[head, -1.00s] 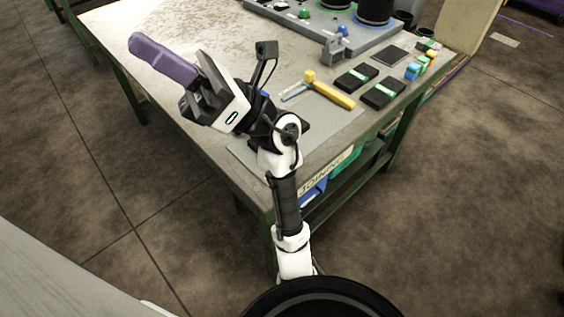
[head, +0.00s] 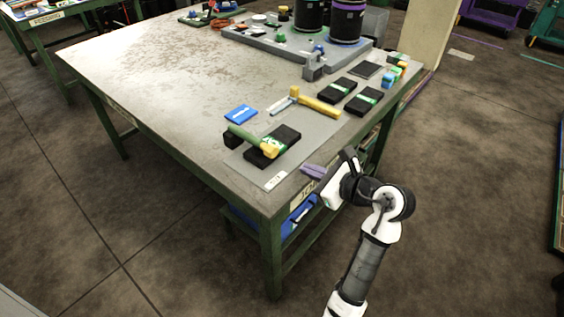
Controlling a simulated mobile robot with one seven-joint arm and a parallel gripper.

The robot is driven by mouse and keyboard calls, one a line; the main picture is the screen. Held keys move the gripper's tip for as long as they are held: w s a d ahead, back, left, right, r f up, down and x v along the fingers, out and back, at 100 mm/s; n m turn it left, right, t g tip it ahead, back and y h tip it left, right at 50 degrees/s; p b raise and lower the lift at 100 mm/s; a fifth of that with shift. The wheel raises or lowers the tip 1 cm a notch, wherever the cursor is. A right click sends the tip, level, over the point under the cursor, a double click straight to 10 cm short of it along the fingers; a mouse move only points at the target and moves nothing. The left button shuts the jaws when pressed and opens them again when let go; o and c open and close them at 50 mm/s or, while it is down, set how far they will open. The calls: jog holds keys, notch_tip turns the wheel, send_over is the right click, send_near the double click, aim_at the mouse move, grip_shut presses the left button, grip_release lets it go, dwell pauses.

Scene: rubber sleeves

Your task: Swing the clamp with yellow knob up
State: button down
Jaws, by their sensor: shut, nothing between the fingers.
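My gripper (head: 314,172), with purple fingers, is shut and empty near the front right edge of the workbench (head: 150,75). A grey fixture plate (head: 255,40) stands at the back of the bench. It carries two dark sleeves (head: 347,22), a green knob (head: 279,38) and a blue knob (head: 319,49). A small yellow-topped part (head: 283,13) shows behind the plate's far side; I cannot tell whether it is the clamp's knob. The clamp's arm and its position are too small to make out. My gripper is well apart from the fixture.
Coloured blocks (head: 391,76) sit at the right edge. The bench's left part is clear.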

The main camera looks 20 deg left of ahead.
aim_at(282, 169)
jog(key=p+x, duration=0.2)
jog(key=x, duration=0.8)
jog(key=shift+a+r, duration=0.1)
jog(key=shift+a, duration=0.05)
